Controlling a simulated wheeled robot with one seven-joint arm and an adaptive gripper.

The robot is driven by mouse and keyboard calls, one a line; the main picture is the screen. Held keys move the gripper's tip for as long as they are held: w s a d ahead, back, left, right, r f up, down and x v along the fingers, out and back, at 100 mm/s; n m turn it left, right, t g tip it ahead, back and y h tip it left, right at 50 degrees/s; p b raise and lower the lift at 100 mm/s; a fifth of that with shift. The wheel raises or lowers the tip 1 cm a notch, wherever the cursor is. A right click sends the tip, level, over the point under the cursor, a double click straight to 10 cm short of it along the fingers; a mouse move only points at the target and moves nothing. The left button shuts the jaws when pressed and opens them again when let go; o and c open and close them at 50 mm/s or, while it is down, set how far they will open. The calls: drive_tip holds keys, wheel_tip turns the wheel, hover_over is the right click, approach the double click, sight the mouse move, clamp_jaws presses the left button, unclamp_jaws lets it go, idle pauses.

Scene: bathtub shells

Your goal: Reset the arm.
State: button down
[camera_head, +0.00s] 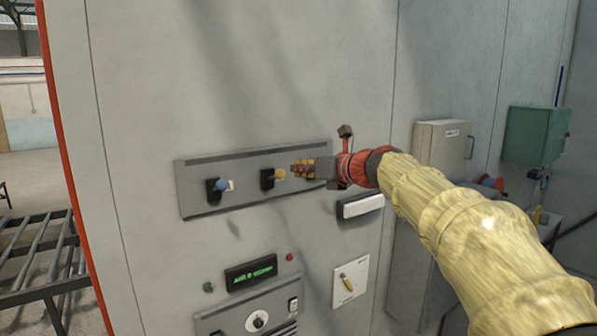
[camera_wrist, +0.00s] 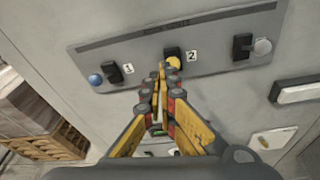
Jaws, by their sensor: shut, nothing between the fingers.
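My arm (camera_head: 440,205) reaches in from the lower right toward a grey wall panel. My gripper (camera_head: 293,170) is shut and empty, close in front of the switch panel (camera_head: 240,195). In the wrist view my gripper (camera_wrist: 158,70) has its fingertips together beside the yellow-knobbed switch (camera_wrist: 174,62) marked 2. I cannot tell whether the tips touch the knob. The blue-knobbed switch (camera_head: 220,185) marked 1 is to the left. A grey-knobbed switch (camera_wrist: 262,47) is at the right in the wrist view; in the head view my gripper and wrist hide it.
Below the panel are a green-lit display (camera_head: 251,273), a dial (camera_head: 257,321) and a white plate with a yellow lever (camera_head: 347,281). A white handle (camera_head: 360,206) juts out under my wrist. A grey box (camera_head: 443,145) and a green box (camera_head: 533,134) stand at right.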

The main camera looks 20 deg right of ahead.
drive_tip(key=s+f+n+g+h+b, duration=0.15)
drive_tip(key=s+f+n, duration=0.25)
drive_tip(key=f+n, duration=0.4)
drive_tip(key=s+f+n+g, duration=0.35)
drive_tip(key=f+n, duration=0.35)
drive_tip(key=f, duration=0.3)
drive_tip(key=s+a+f+n+g+h+b, duration=0.1)
drive_tip(key=s+f+n+g+h+b, duration=0.1)
drive_tip(key=s+f+n+b, duration=0.7)
drive_tip(key=s+a+f+n+g+h+b, duration=0.1)
drive_tip(key=s+a+f+n+h+b, duration=0.1)
drive_tip(key=s+f+n+b, duration=0.7)
drive_tip(key=s+f+b, duration=0.4)
drive_tip(key=s+f, duration=0.5)
drive_tip(key=f, duration=0.3)
drive_tip(key=s+f+b, duration=0.3)
drive_tip(key=s+f, duration=0.6)
drive_tip(key=f, duration=0.2)
drive_tip(key=shift+f+n+g+b, duration=0.35)
drive_tip(key=shift+n+g, duration=0.05)
